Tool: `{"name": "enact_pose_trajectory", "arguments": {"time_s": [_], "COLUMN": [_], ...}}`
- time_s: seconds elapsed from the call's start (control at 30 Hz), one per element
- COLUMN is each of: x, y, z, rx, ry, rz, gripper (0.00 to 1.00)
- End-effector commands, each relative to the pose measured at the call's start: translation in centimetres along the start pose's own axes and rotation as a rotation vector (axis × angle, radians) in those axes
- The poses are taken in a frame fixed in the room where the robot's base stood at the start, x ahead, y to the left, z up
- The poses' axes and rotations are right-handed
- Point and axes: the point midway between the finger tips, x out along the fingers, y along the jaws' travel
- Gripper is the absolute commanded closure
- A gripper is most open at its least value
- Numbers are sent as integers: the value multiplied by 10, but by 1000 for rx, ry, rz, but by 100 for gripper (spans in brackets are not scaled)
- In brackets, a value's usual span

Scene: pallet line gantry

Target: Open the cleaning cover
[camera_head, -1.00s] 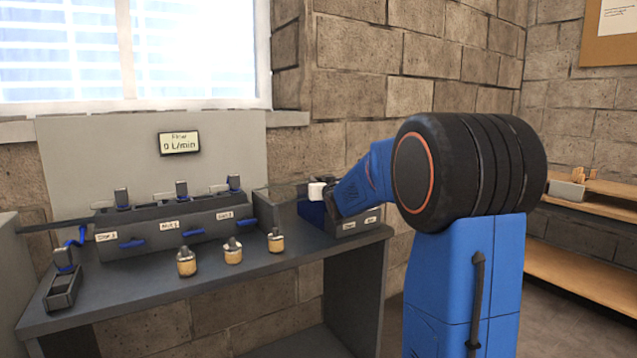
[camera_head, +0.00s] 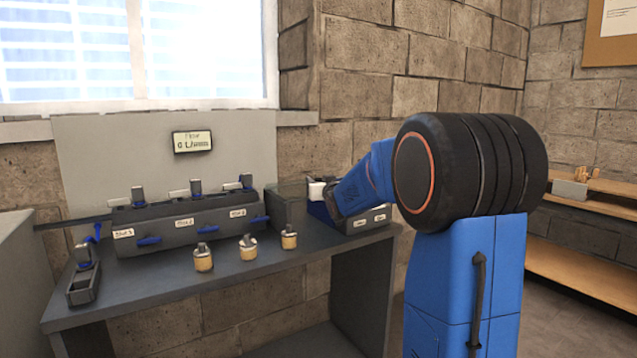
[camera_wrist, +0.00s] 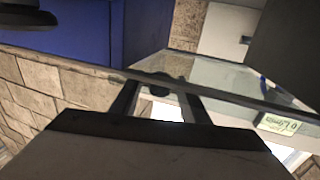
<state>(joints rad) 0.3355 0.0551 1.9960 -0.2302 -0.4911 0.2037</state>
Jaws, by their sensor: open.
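A clear panel (camera_wrist: 225,78), which looks like the cleaning cover, spans the wrist view behind my fingers. In the head view, a clear-sided box (camera_head: 290,200) stands at the right end of the dark station, partly behind my arm. My gripper (camera_wrist: 160,90) is open, with its two dark fingers reaching toward the panel's dark edge. I cannot tell whether they touch it. In the head view my blue and black arm hides most of the gripper.
The dark station (camera_head: 190,226) carries several blue levers. A flow display (camera_head: 192,142) hangs behind. A blue-lined bin (camera_head: 350,222) sits beside my arm. A shelf (camera_head: 580,262) stands at right.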

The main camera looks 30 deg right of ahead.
Motion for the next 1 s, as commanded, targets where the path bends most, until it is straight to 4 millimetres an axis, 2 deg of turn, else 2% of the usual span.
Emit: {"name": "enact_pose_trajectory", "arguments": {"time_s": [0.17, 0.27, 1.0], "x": [-12, -27, -148], "y": [0, 0, 0], "z": [-1, -1, 0], "rx": [0, 0, -1], "ry": [1, 2, 1], "rz": [0, 1, 0], "gripper": [59, 59, 59]}}
